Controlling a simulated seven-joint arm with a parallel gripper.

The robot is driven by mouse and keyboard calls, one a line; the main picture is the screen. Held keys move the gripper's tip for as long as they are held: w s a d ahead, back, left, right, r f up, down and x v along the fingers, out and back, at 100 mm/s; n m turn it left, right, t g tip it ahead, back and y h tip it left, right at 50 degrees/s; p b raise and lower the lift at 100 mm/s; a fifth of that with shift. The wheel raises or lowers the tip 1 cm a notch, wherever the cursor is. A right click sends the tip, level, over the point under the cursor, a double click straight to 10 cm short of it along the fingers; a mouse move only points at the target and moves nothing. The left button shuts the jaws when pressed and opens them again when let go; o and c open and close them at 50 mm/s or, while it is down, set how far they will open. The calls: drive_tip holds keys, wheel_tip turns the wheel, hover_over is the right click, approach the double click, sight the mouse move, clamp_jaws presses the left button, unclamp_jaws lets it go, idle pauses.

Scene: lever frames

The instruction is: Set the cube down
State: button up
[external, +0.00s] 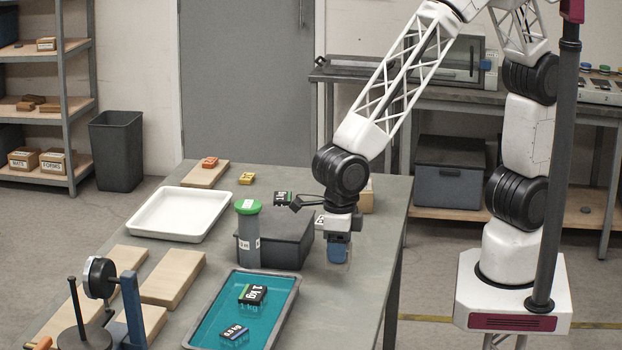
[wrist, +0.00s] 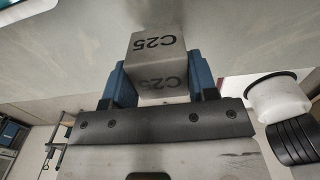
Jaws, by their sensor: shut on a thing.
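My gripper (external: 338,256) hangs pointing down over the right part of the grey table (external: 365,225), to the right of a dark grey box. In the wrist view its two blue fingers (wrist: 160,78) are shut on a grey cube (wrist: 156,48) marked "C25", one finger on each side. The cube sticks out past the fingertips. In the external view the fingers hide most or all of the cube. I cannot tell how far the cube is above the tabletop.
The dark grey box (external: 282,240) and a green-lidded cylinder (external: 248,232) stand left of my gripper. A teal-floored tray (external: 212,318) holds two labelled black blocks. A white tray (external: 172,214), wooden boards (external: 173,279) and a dial stand (external: 130,300) lie farther left. Bare tabletop surrounds my gripper's front and right.

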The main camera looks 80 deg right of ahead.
drive_tip(key=shift+w+a, duration=0.3)
drive_tip(key=shift+w, duration=0.05)
drive_tip(key=shift+f, duration=1.8)
drive_tip(key=shift+f, duration=0.15)
drive_tip(key=o, duration=1.1)
drive_tip(key=shift+c, duration=0.2)
wheel_tip(320, 180, up, 12)
drive_tip(key=shift+r, duration=0.15)
